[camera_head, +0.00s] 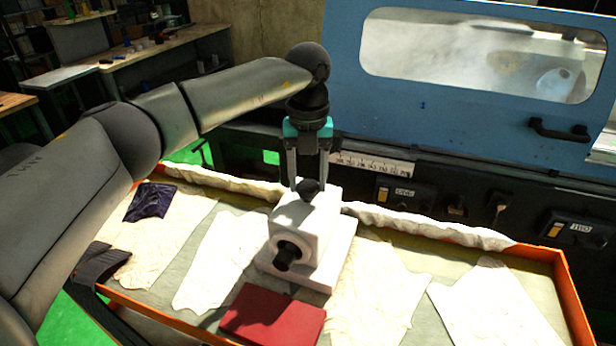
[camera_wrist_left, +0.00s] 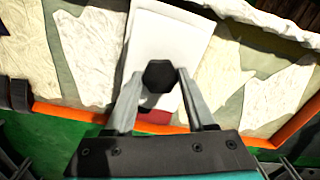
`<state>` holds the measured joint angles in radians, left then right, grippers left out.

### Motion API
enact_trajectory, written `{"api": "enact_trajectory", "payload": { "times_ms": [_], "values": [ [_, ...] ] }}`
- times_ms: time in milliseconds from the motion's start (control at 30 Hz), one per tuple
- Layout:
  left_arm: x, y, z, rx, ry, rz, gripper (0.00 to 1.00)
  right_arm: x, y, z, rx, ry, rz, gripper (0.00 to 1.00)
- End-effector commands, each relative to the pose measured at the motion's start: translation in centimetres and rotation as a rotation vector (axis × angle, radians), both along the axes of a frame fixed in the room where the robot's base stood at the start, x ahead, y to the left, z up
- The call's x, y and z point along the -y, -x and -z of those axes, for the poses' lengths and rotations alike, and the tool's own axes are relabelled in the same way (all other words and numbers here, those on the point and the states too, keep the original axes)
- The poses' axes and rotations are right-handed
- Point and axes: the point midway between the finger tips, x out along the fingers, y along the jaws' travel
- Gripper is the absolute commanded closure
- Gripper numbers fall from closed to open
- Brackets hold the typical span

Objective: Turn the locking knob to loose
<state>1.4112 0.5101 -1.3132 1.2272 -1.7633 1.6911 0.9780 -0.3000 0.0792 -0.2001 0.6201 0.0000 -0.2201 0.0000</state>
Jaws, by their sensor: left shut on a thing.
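The black locking knob (camera_head: 309,187) sits on top of a white block-shaped fixture (camera_head: 318,222). A second dark knob (camera_head: 287,254) sticks out of the fixture's front face. My left gripper (camera_head: 308,183) points straight down over the fixture, with its fingers around the top knob. In the left wrist view the knob (camera_wrist_left: 159,76) has a faceted outline and lies between the fingertips of the left gripper (camera_wrist_left: 160,82), which is shut on it. Which way the knob is turned cannot be told. My right gripper is not in view.
The fixture stands in an orange-rimmed tray (camera_head: 567,290) lined with pale cloths (camera_head: 375,290). A red block (camera_head: 272,315) lies in front of it and a dark purple cloth (camera_head: 151,200) at left. The blue machine cover (camera_head: 440,110) rises close behind.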

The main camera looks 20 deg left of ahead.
Motion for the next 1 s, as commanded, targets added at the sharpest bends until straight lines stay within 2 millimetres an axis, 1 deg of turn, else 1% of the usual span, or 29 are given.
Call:
{"api": "enact_trajectory", "payload": {
  "times_ms": [233, 667, 700, 967, 1000],
  "values": [
    [-0.04, -0.08, -0.17, 0.003, 0.001, -0.061, 1.00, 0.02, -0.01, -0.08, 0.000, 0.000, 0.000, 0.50],
    [-0.04, -0.08, -0.17, 0.004, 0.001, -0.070, 1.00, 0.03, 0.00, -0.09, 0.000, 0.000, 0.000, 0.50],
    [-0.04, -0.08, -0.17, 0.004, 0.001, -0.070, 0.44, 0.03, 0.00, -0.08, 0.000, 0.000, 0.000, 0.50],
    [-0.03, -0.04, -0.08, 0.002, 0.000, -0.069, 0.15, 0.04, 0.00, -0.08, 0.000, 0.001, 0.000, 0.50],
    [-0.03, -0.03, -0.07, 0.001, 0.001, -0.069, 0.15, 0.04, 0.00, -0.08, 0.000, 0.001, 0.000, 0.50]
  ]
}}
